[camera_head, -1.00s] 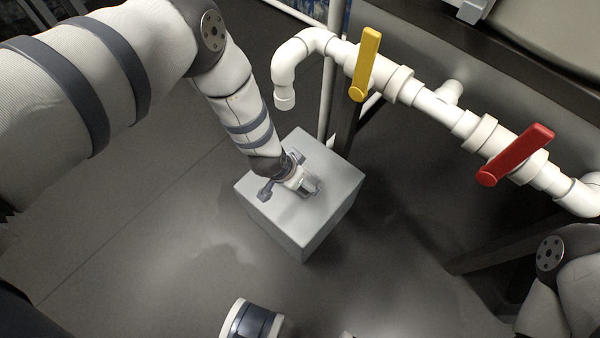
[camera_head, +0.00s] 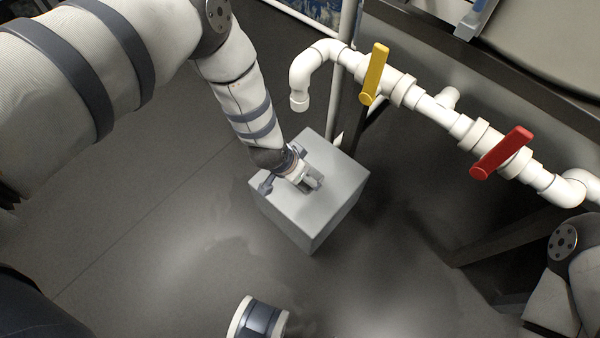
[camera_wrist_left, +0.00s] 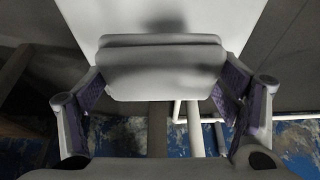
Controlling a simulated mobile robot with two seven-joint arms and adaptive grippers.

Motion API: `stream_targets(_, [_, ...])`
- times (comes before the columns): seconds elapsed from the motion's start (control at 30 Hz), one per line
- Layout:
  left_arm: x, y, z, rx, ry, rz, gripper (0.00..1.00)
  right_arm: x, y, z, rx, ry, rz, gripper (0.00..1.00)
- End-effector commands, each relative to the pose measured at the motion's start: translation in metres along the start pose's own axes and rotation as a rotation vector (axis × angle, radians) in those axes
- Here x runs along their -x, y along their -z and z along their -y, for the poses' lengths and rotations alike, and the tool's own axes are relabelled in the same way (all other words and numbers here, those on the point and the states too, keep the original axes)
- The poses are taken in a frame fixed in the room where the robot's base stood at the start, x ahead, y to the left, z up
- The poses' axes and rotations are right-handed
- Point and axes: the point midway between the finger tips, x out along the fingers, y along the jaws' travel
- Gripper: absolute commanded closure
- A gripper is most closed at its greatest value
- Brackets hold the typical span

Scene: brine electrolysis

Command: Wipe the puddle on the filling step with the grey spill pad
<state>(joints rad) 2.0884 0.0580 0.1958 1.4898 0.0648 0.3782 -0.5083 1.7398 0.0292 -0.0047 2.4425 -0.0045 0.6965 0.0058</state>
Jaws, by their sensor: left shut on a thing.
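The filling step (camera_head: 285,207) is a grey box on the floor in the middle of the head view. My left gripper (camera_head: 309,180) points down at its top. In the left wrist view my left gripper (camera_wrist_left: 160,90) is shut on the grey spill pad (camera_wrist_left: 155,72), a rounded slab between the fingers. The pad is at or just above the step's top; I cannot tell if they touch. The pale top of the step (camera_wrist_left: 85,15) shows beyond the pad, with a dark shadow on it. I cannot make out the puddle.
A white pipe (camera_head: 440,112) with a yellow valve handle (camera_head: 375,74) and a red valve handle (camera_head: 502,152) runs behind and right of the step. Its downturned outlet (camera_head: 299,101) is close to my left forearm. The floor left of the step is clear.

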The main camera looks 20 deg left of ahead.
Motion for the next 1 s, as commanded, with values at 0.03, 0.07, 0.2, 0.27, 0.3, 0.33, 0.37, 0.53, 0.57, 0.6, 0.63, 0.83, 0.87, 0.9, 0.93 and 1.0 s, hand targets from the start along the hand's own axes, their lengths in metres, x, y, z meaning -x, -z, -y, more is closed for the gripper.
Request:
stream_targets(0.03, [0.007, 0.004, 0.000, -0.001, 0.001, -0.003, 0.43, 0.005, -0.002, 0.000, 0.000, 0.000, -0.007, 0.60])
stream_targets(0.07, [0.010, 0.005, 0.001, 0.000, 0.001, -0.003, 0.43, 0.007, -0.002, 0.000, 0.000, 0.000, -0.009, 0.60])
stream_targets(0.2, [0.018, 0.008, 0.001, 0.001, 0.001, -0.002, 0.43, 0.013, -0.004, 0.000, 0.000, 0.001, -0.017, 0.60])
stream_targets(0.27, [0.020, 0.009, 0.001, 0.002, 0.001, -0.002, 0.43, 0.014, -0.004, 0.000, 0.000, 0.001, -0.018, 0.60])
stream_targets(0.3, [0.020, 0.009, 0.001, 0.002, 0.001, -0.001, 0.43, 0.014, -0.004, 0.000, 0.000, 0.001, -0.018, 0.60])
stream_targets(0.33, [0.020, 0.008, 0.001, 0.002, 0.001, -0.001, 0.43, 0.014, -0.004, 0.000, 0.000, 0.001, -0.018, 0.60])
stream_targets(0.37, [0.019, 0.008, 0.001, 0.002, 0.001, 0.000, 0.43, 0.014, -0.004, 0.000, 0.000, 0.001, -0.018, 0.60])
stream_targets(0.53, [0.019, 0.008, 0.001, 0.002, 0.001, 0.000, 0.43, 0.013, -0.004, 0.000, 0.001, 0.000, -0.017, 0.60])
stream_targets(0.57, [0.019, 0.008, 0.001, 0.002, 0.001, 0.000, 0.43, 0.013, -0.004, 0.000, 0.001, 0.001, -0.017, 0.60])
stream_targets(0.6, [0.019, 0.008, 0.001, 0.002, 0.001, 0.000, 0.43, 0.013, -0.004, 0.000, 0.001, 0.001, -0.017, 0.60])
stream_targets(0.63, [0.019, 0.008, 0.001, 0.002, 0.001, 0.000, 0.43, 0.013, -0.004, 0.000, 0.001, 0.001, -0.017, 0.60])
stream_targets(0.83, [0.019, 0.008, 0.001, 0.002, 0.001, -0.001, 0.43, 0.013, -0.004, 0.000, 0.001, 0.000, -0.017, 0.60])
stream_targets(0.87, [0.019, 0.008, 0.001, 0.002, 0.001, -0.001, 0.43, 0.013, -0.004, 0.000, 0.001, 0.000, -0.017, 0.60])
stream_targets(0.9, [0.019, 0.008, 0.001, 0.002, 0.001, -0.001, 0.43, 0.013, -0.004, 0.000, 0.001, 0.000, -0.017, 0.60])
stream_targets(0.93, [0.019, 0.008, 0.001, 0.002, 0.001, -0.001, 0.43, 0.013, -0.004, 0.000, 0.001, 0.001, -0.017, 0.60])
stream_targets(1.0, [0.024, 0.011, 0.000, 0.002, 0.001, -0.002, 0.43, 0.016, -0.005, 0.000, 0.001, 0.001, -0.020, 0.60])
